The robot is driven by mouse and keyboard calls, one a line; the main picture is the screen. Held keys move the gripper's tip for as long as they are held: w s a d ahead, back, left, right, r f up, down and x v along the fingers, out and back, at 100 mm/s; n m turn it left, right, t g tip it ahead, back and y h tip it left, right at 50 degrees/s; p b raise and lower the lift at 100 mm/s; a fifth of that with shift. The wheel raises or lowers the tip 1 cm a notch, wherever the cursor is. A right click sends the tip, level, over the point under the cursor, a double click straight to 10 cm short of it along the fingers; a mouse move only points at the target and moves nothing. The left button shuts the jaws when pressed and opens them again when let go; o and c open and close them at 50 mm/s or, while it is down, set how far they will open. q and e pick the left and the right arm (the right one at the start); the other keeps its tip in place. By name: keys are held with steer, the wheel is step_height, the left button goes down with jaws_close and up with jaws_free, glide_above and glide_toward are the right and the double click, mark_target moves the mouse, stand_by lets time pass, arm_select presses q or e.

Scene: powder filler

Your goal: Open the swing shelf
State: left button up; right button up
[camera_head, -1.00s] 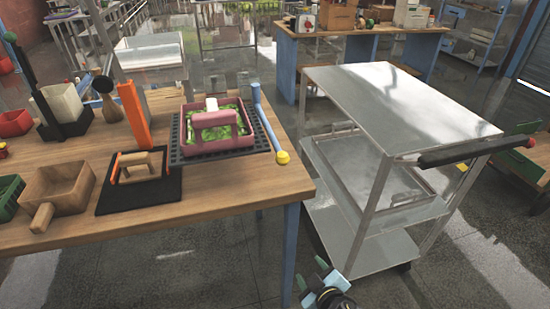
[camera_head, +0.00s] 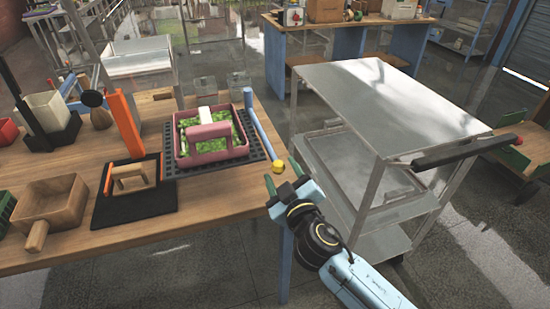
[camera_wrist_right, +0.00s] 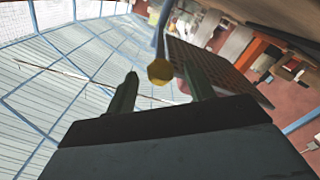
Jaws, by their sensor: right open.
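A blue bar (camera_head: 262,130) with a yellow knob (camera_head: 279,166) at its near end runs along the right side of a dark perforated plate (camera_head: 215,168) on the wooden table. I cannot tell for sure which part is the swing shelf. My right gripper (camera_head: 284,177) is open and empty at the table's right edge, with its green fingers close to the knob. In the right wrist view, the knob (camera_wrist_right: 160,72) shows between the two spread fingertips (camera_wrist_right: 160,82). I cannot tell whether they touch it. My left gripper is out of view.
A pink basket (camera_head: 184,147) with green contents stands on the perforated plate. A wooden box with a handle (camera_head: 60,190), an orange post (camera_head: 127,125) and a black mat (camera_head: 130,207) are further left. A metal cart (camera_head: 360,78) stands just right of my right arm.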

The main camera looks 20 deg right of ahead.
mark_target(275, 158)
steer(key=shift+w+a, duration=0.15)
steer(key=shift+w, duration=2.5)
jaws_close()
